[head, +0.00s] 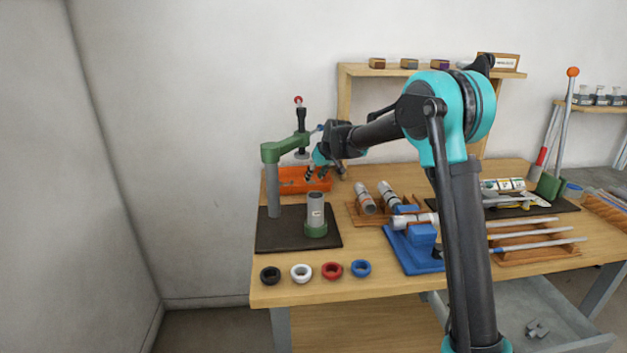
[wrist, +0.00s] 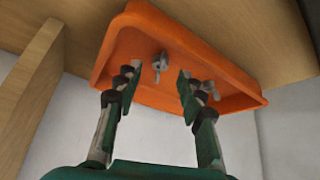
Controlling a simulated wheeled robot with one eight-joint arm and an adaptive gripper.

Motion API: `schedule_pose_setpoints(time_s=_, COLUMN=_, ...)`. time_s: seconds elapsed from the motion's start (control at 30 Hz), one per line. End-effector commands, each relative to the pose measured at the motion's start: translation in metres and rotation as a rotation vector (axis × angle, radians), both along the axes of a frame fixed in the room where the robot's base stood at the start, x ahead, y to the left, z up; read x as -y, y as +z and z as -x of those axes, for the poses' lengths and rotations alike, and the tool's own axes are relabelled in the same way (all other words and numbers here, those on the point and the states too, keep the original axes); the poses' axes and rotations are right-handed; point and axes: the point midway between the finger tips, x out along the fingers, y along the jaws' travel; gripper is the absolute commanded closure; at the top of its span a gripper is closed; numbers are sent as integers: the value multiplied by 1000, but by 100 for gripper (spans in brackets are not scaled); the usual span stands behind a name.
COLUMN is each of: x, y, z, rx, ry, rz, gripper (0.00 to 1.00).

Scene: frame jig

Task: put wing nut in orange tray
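The orange tray (head: 292,182) stands at the back left of the table, and my gripper (head: 322,174) is over its right part. In the wrist view the orange tray (wrist: 135,38) fills the upper middle. My gripper (wrist: 159,82) is open there, its fingers apart with nothing held between them. A small grey metal wing nut (wrist: 160,62) shows against the tray floor, seen between the fingertips. A second grey piece (wrist: 209,88) shows in the tray, partly behind the right finger. I cannot tell whether the wing nut touches the floor.
A green press (head: 272,160) on a dark mat stands just in front of the tray. Grey cylinders (head: 365,198) and a blue fixture (head: 412,255) lie to the right. Several rings (head: 301,273) line the front edge. An open drawer (head: 560,325) holds grey metal pieces (head: 537,328).

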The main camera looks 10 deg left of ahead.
Motion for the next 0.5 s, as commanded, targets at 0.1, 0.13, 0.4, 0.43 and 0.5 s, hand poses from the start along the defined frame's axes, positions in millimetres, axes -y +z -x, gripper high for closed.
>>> schedule_pose_setpoints(time_s=0.1, x=10, y=22, z=11, rx=0, ry=-1, rz=0, gripper=61)
schedule_pose_setpoints(time_s=0.13, x=12, y=28, z=14, rx=0, ry=-1, rz=0, gripper=61)
schedule_pose_setpoints(time_s=0.4, x=30, y=67, z=32, rx=0, ry=0, rz=0, gripper=61)
schedule_pose_setpoints(time_s=0.43, x=31, y=70, z=33, rx=0, ry=0, rz=0, gripper=61)
schedule_pose_setpoints(time_s=0.5, x=33, y=76, z=36, rx=0, ry=0, rz=0, gripper=61)
